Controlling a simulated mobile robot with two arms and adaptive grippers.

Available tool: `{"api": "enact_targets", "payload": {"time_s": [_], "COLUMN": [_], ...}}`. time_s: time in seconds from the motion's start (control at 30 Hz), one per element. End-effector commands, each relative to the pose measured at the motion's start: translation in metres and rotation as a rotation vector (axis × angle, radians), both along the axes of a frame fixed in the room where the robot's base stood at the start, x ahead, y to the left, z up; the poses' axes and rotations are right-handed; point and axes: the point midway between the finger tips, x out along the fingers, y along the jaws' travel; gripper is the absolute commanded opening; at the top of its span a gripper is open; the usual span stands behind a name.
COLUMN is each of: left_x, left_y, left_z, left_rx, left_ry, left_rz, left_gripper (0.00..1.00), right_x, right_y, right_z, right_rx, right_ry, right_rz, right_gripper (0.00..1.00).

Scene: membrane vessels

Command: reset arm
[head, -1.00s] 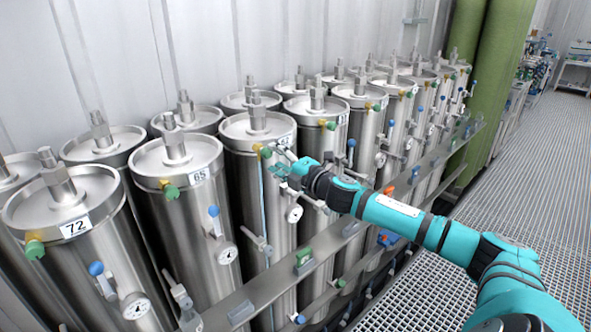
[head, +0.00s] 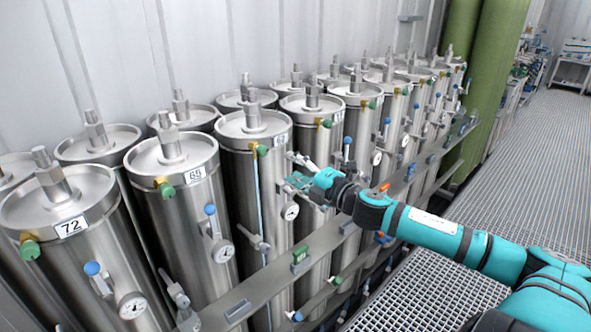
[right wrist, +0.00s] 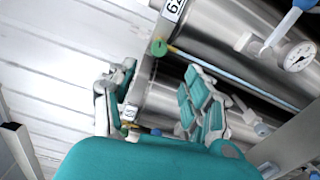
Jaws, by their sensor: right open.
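My right gripper (head: 297,176) is open and holds nothing that I can see. It hangs in front of the row of steel membrane vessels, just right of the vessel (head: 238,170) with a light blue tube (head: 258,200) running down its front. In the right wrist view its two fingers stand apart (right wrist: 160,98), with steel vessels behind and between them. A green fitting (right wrist: 159,47) with the blue tube shows above the fingers there. My left gripper is not in view.
Vessels labelled 72 (head: 62,212) and 65 or 69 (head: 180,205) stand at left, with gauges (head: 223,251) and blue-handled valves (head: 211,210). A metal rail (head: 262,285) runs along the fronts. Green columns (head: 490,90) stand beyond. The grated floor (head: 530,150) at right is open.

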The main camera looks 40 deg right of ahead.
Motion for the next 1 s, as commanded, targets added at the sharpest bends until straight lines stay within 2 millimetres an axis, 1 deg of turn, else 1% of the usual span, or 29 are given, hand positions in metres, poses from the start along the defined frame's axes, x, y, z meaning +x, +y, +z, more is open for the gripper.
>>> {"api": "enact_targets", "payload": {"time_s": [0.43,0.47,0.57,0.67,0.7,0.77,0.8,0.87,0.9,0.97,1.0], "left_x": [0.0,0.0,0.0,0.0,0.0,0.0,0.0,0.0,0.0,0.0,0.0], "left_y": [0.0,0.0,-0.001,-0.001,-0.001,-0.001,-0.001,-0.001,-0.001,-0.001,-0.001], "left_z": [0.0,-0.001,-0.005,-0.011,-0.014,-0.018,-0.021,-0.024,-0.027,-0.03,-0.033], "left_rx": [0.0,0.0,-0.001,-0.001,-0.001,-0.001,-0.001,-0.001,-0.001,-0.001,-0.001], "left_ry": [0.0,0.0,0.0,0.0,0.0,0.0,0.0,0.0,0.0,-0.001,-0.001], "left_rz": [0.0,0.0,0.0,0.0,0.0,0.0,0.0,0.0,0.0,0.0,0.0], "left_gripper": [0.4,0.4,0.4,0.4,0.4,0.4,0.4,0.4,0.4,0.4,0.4], "right_x": [0.0,0.0,0.001,-0.002,-0.005,-0.012,-0.018,-0.03,-0.039,-0.053,-0.064], "right_y": [-0.001,-0.003,-0.018,-0.044,-0.056,-0.072,-0.081,-0.091,-0.097,-0.101,-0.103], "right_z": [-0.002,-0.005,-0.031,-0.082,-0.109,-0.152,-0.182,-0.226,-0.255,-0.299,-0.327], "right_rx": [0.003,0.008,0.051,0.136,0.177,0.245,0.288,0.35,0.393,0.452,0.489], "right_ry": [0.002,0.006,0.035,0.095,0.124,0.173,0.206,0.255,0.289,0.338,0.371], "right_rz": [-0.003,-0.008,-0.045,-0.119,-0.155,-0.213,-0.251,-0.305,-0.341,-0.393,-0.428], "right_gripper": [0.51,0.51,0.51,0.51,0.51,0.51,0.51,0.51,0.51,0.51,0.51]}}
